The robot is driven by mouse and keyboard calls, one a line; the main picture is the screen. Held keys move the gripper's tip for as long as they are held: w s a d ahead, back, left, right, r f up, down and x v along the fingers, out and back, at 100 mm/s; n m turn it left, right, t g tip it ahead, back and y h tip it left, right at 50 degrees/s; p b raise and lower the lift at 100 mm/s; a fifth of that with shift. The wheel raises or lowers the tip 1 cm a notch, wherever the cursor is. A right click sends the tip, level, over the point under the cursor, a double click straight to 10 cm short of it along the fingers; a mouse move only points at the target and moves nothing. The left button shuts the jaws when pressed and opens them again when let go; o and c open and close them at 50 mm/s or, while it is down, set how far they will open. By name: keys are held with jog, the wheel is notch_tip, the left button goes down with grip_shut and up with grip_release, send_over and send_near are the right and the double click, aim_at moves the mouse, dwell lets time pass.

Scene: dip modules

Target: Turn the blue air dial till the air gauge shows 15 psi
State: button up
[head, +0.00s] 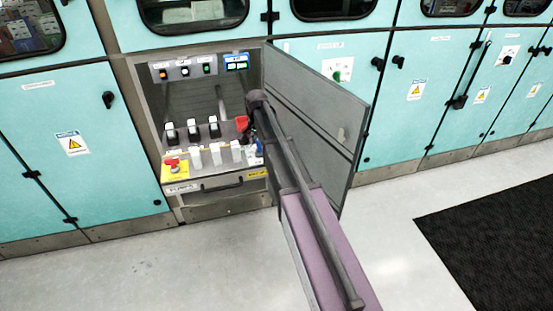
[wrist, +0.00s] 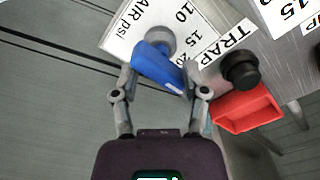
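The blue air dial (wrist: 160,68) shows in the wrist view as a bar on a grey round hub, tilted down to the right. It sits over a white AIR psi scale card (wrist: 138,25) with 10, 15 and a partly hidden 20; the bar's lower end lies below these numbers. My gripper (wrist: 160,75) has one finger on each side of the bar, both seeming to touch it. In the head view my arm reaches into the open cabinet and hides the dial. A small blue-edged display (head: 237,62) is on the cabinet's upper panel; its digits are too small to read.
A black knob (wrist: 240,70) by a TRAP label and a red block-shaped part (wrist: 247,108) are close right of my gripper. The open grey cabinet door (head: 325,105) stands right of my arm. Several switches and a red button (head: 172,163) are left of it.

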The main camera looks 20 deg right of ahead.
notch_tip(320, 180, up, 14)
jog(key=p, duration=1.3)
jog(key=s+n, duration=0.7)
jog(key=s, duration=1.9)
jog(key=shift+s+r+p, duration=0.15)
jog(key=shift+r+p, duration=0.15)
jog(key=shift+p, duration=0.1)
jog(key=n+t+b, duration=0.2)
jog(key=t+b, duration=0.2)
jog(key=t, duration=0.1)
send_near(259, 144)
notch_tip(259, 144, up, 4)
jog(key=shift+s+f, duration=0.2)
jog(key=shift+f, duration=0.05)
jog(key=shift+f, duration=0.15)
jog(key=shift+g, duration=0.3)
jog(key=b+x, duration=1.2)
jog(key=x, duration=0.1)
jog(key=shift+w+f, duration=0.2)
jog(key=shift+w, duration=0.05)
